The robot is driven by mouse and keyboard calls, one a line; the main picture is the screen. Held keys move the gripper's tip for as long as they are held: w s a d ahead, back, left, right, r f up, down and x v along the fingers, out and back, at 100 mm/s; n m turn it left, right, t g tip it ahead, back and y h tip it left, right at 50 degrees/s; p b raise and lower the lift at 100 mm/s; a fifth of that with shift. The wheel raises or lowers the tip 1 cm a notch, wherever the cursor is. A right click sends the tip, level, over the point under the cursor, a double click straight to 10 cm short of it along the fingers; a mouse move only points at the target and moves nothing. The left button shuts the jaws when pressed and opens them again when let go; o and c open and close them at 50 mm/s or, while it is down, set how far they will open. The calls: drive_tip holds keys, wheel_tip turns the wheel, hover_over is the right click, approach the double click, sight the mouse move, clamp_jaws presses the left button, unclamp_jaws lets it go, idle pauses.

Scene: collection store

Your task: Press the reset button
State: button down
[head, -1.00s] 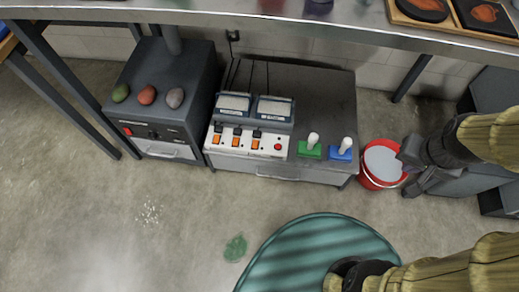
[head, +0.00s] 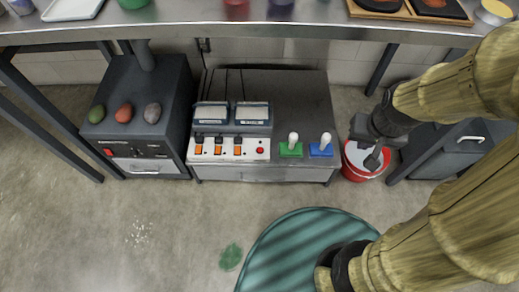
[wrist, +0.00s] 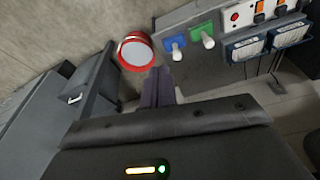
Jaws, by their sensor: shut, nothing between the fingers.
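A white control panel (head: 215,149) sits at the front of a low grey cabinet (head: 300,100). It carries several orange switches (head: 238,150) and one round red button (head: 260,150) at its right end. The red button also shows in the wrist view (wrist: 235,16), near the top. No label for it is legible. My gripper (head: 372,158) is shut and empty, right of the panel and over the bucket in the head view. Its fingers show in the wrist view (wrist: 158,85), apart from the panel.
Green (head: 290,150) and blue (head: 321,150) bases with white knobs stand right of the panel. A red bucket (head: 352,172) is on the floor. A dark oven-like box (head: 150,150) bears three egg-shaped lumps. A steel table edge (head: 250,28) runs above.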

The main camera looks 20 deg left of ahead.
drive_tip(key=w+a+f+n, duration=0.5)
drive_tip(key=w+a+f, duration=0.1)
drive_tip(key=a+f, duration=0.15)
drive_tip(key=n+t+h+p, duration=0.25)
drive_tip(key=n+t, duration=0.35)
drive_tip(key=n, duration=1.4)
hover_over(258, 152)
wheel_tip(258, 152, down, 18)
drive_tip(key=r, duration=0.1)
drive_tip(key=shift+d+f+m+y, duration=0.1)
drive_tip(key=shift+f+m+y, duration=0.15)
drive_tip(key=shift+m+y, duration=0.1)
wheel_tip(258, 152, down, 6)
drive_tip(key=b, duration=0.6)
drive_tip(key=shift+f, duration=0.15)
drive_tip(key=shift+f+b, duration=0.65)
drive_tip(key=shift+f, duration=0.65)
drive_tip(key=shift+f, duration=0.1)
